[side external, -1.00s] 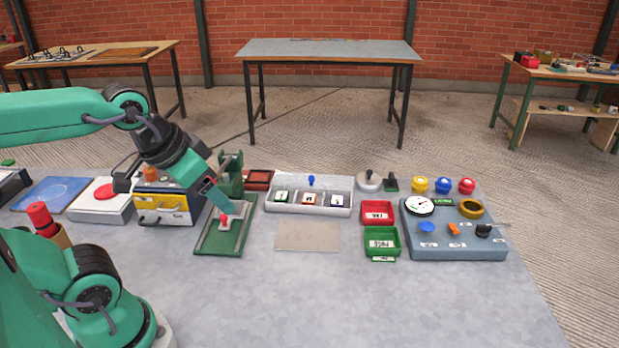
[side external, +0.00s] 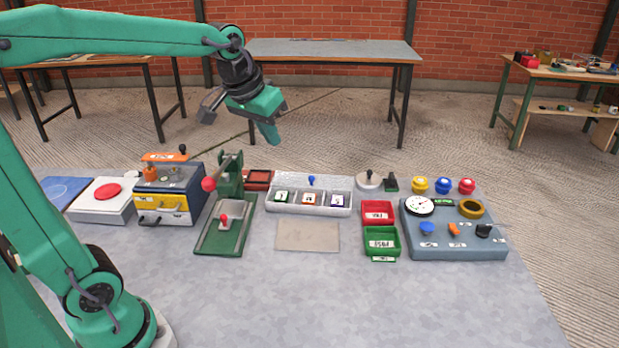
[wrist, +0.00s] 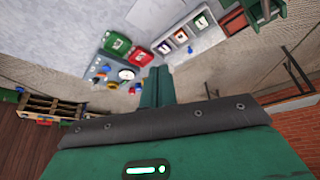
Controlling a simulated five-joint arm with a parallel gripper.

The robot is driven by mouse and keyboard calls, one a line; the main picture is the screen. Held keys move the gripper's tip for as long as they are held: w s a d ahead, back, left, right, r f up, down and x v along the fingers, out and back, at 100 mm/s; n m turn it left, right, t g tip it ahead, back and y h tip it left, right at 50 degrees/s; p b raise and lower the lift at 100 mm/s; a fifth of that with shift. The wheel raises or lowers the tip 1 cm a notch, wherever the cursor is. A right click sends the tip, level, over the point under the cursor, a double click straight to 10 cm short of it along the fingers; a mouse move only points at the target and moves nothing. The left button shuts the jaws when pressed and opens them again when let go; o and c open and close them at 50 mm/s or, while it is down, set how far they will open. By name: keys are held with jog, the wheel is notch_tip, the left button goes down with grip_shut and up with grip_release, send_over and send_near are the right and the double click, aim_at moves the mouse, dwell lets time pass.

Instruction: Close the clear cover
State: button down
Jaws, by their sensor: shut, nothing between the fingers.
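The compartment box (side external: 310,209) stands at the back middle of the bench and holds several labelled tiles. A pale panel with a blue knob (side external: 311,180) runs along its back edge; it looks raised, not lying over the compartments. I cannot tell for certain that this is the clear cover. The box also shows at the top of the wrist view (wrist: 181,37). My gripper (side external: 270,134) is shut and empty, high above the back of the bench, left of the knob and apart from everything. Its shut fingers show in the wrist view (wrist: 156,84).
Left of the box stand a green lever press (side external: 230,176) with a red-knobbed handle and a yellow-fronted case (side external: 163,203). Right are a red bin (side external: 377,212), a green bin (side external: 382,243) and a gauge panel (side external: 455,242). The front of the bench is clear.

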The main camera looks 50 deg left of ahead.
jog(key=w+a+f+n, duration=0.1)
jog(key=w+a+f, duration=0.15)
jog(key=w, duration=0.45)
jog(key=w+a+f+n, duration=0.1)
jog(key=w+a+f, duration=0.15)
jog(key=w, duration=0.45)
jog(key=n+g, duration=0.2)
send_over(314, 182)
notch_tip(314, 182, down, 11)
jog(key=shift+w+a+r, duration=0.2)
jog(key=shift+w+a, duration=0.1)
jog(key=shift+w, duration=0.1)
jog(key=x, duration=0.6)
jog(key=a+x, duration=0.1)
jog(key=x, duration=0.3)
jog(key=shift+r, duration=0.1)
jog(key=shift+s+d+r, duration=0.2)
jog(key=shift+s+d, duration=0.3)
jog(key=shift+s, duration=0.3)
jog(key=shift+s+d+r, duration=0.2)
jog(key=shift+s+d, duration=0.3)
jog(key=shift+s, duration=0.3)
